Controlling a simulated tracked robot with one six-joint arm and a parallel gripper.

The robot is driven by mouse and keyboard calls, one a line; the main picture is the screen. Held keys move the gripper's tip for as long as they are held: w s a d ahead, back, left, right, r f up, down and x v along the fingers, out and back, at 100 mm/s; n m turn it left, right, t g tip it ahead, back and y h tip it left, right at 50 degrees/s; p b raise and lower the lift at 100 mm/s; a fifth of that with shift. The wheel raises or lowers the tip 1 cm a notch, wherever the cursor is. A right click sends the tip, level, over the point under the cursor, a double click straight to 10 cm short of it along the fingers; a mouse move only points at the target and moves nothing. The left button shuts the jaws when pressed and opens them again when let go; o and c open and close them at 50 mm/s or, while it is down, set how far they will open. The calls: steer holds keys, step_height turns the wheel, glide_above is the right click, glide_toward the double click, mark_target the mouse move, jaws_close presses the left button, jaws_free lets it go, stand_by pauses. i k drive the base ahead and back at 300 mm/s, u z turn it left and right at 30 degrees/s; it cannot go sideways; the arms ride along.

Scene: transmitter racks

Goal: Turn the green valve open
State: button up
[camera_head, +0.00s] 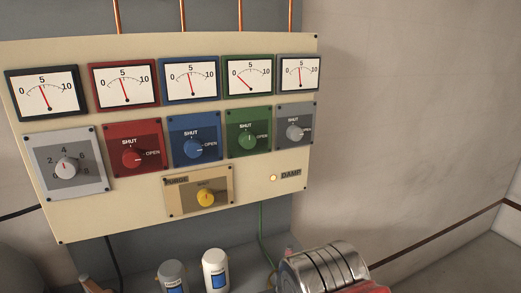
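The green valve (249,140) is a round green knob on a green plate, in the right half of the cream panel. Its plate reads SHUT above the knob and OPEN to the right. The light mark on the knob looks upright, toward SHUT. The green-framed gauge (249,79) above it has its needle low on the left, near 0. My gripper's fingers do not show. A ribbed metal part with some red at the bottom edge seems to be part of my arm, below and right of the valve, apart from it.
Red (132,158), blue (195,149) and grey (295,132) knobs flank the green one. A yellow PURGE knob (206,197) sits below, and a numbered dial (66,167) at left. A lit DAMP lamp (273,178) is lower right. White (215,270) and grey (172,277) containers stand below.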

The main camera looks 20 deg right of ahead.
mark_target(246, 139)
steer(key=k, duration=0.85)
steer(key=u, duration=0.6)
steer(key=i, duration=1)
steer(key=u, duration=0.05)
